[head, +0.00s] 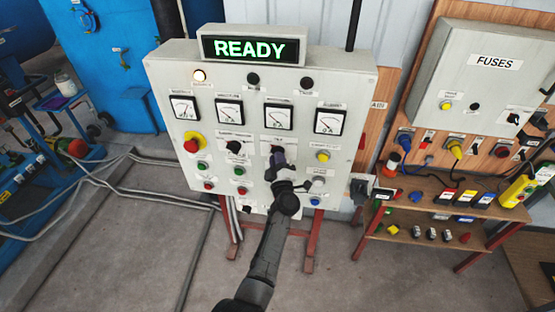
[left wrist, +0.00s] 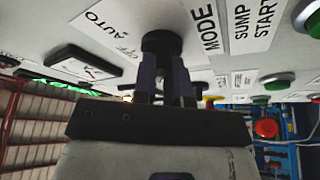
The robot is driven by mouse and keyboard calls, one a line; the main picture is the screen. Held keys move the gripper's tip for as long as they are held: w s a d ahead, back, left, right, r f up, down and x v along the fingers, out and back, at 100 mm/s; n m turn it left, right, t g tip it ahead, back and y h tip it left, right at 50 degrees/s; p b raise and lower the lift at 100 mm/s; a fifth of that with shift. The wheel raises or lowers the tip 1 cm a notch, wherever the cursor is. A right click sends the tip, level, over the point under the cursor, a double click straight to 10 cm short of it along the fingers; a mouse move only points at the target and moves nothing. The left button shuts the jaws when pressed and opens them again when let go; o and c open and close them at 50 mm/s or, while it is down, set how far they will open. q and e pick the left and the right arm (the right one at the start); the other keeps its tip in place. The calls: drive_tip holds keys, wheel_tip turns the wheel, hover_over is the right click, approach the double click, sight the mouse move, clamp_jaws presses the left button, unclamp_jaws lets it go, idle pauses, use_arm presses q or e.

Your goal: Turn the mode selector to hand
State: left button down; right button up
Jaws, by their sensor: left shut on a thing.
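The mode selector (left wrist: 161,42) is a round black knob on the light panel, beside the words MODE, AUTO and OFF in the left wrist view. My left gripper (left wrist: 163,62) is shut on this knob, with one dark finger on each side of it. In the head view my left gripper (head: 278,156) reaches up to the middle of the control panel (head: 360,100) and covers most of the knob. The knob's pointer direction and the hand label cannot be made out. My right gripper is not in view.
A lit READY display (head: 250,49) tops the panel. Several meters sit above the knob. Close by are a black selector (head: 233,147), a red-and-yellow stop button (head: 193,142) and a yellow button (head: 323,156). A wooden shelf (head: 440,190) with parts stands right.

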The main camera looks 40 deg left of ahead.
use_arm(q)
drive_tip(key=c, duration=1.2)
unclamp_jaws()
drive_tip(key=shift+o, duration=0.2)
